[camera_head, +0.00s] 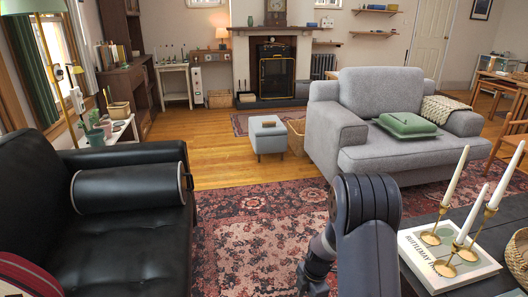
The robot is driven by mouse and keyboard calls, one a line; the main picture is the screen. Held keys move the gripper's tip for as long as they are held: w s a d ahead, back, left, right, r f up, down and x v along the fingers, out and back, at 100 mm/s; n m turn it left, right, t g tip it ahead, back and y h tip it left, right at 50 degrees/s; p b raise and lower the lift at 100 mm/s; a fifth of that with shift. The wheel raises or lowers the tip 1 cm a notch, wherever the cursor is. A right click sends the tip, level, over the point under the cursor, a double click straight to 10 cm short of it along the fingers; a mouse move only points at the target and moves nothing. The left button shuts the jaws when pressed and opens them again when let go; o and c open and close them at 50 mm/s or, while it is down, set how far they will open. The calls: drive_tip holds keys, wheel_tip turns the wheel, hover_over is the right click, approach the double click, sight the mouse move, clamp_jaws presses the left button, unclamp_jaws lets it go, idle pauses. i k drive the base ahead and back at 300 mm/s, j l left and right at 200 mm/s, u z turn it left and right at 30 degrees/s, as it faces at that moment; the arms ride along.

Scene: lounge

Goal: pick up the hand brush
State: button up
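I cannot make out a hand brush for certain. A small brown item (268,123) lies on top of the grey footstool (266,141) in the middle of the room; it is too small to tell whether it is the brush. My dark grey arm rises at the lower middle right and bends back down. Its lower links run towards the bottom edge, and the fingers of my gripper do not show.
A black leather sofa (100,245) fills the left. A grey armchair (385,110) with a green cushion (407,124) stands right of the footstool. A dark table (425,215) with candles (472,226) is close on the right. The patterned rug (255,225) between is clear.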

sight(271, 123)
drive_tip(key=i, duration=4.2)
drive_tip(key=i+j+z, duration=0.1)
drive_tip(key=i, duration=0.4)
drive_tip(key=i+j+z, duration=0.15)
drive_tip(key=i, duration=0.4)
drive_tip(key=i+j+z, duration=0.1)
drive_tip(key=i, duration=0.4)
drive_tip(key=j, duration=0.1)
